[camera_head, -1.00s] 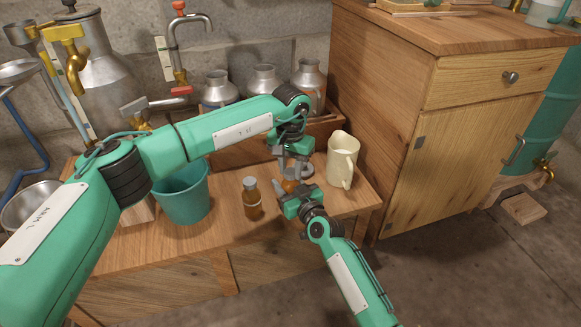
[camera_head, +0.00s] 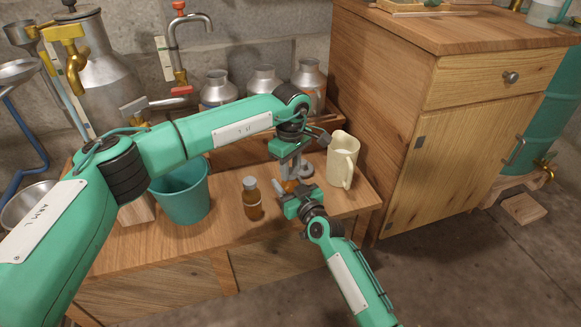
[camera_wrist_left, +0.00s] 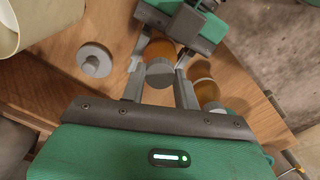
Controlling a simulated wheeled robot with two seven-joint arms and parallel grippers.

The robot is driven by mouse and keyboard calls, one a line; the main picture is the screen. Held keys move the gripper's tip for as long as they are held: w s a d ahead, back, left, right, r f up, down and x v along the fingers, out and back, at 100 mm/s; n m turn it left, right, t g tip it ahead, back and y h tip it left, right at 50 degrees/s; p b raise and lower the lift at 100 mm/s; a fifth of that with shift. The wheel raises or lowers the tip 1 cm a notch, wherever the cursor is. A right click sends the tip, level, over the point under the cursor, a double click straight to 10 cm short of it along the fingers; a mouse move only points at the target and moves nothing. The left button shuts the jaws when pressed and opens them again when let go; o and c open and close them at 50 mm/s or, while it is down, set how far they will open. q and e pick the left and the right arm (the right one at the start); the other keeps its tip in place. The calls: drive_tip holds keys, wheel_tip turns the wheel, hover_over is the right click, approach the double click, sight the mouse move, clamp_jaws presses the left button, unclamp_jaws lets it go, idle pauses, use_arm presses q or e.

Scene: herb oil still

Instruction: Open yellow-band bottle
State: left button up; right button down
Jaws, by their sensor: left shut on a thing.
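An amber bottle (camera_head: 291,186) stands between my two grippers above the right part of the bench, and its band is hidden. In the left wrist view the amber bottle (camera_wrist_left: 160,49) has a grey cap (camera_wrist_left: 160,74). My left gripper (camera_head: 290,172) comes from above, its fingers on either side of the cap, shut on it. My right gripper (camera_head: 287,196) comes from the front and is shut on the bottle's body; it also shows in the left wrist view (camera_wrist_left: 167,32). A second amber bottle (camera_head: 252,200) with a grey cap stands on the bench to the left.
A cream jug (camera_head: 342,160) stands close by on the right. A grey round piece (camera_wrist_left: 95,60) lies on the bench near the bottle. A teal bucket (camera_head: 183,198) stands left, with metal cans (camera_head: 264,80) behind. A wooden cabinet (camera_head: 400,130) bounds the right side.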

use_arm(q)
drive_tip(key=n, duration=1)
drive_tip(key=shift+n, duration=0.4)
drive_tip(key=n, duration=1.3)
drive_tip(key=shift+n, duration=0.3)
drive_tip(key=n, duration=0.4)
drive_tip(key=shift+r+n, duration=0.1)
drive_tip(key=shift+n, duration=0.2)
drive_tip(key=n, duration=0.4)
drive_tip(key=shift+n, duration=0.3)
drive_tip(key=n, duration=0.5)
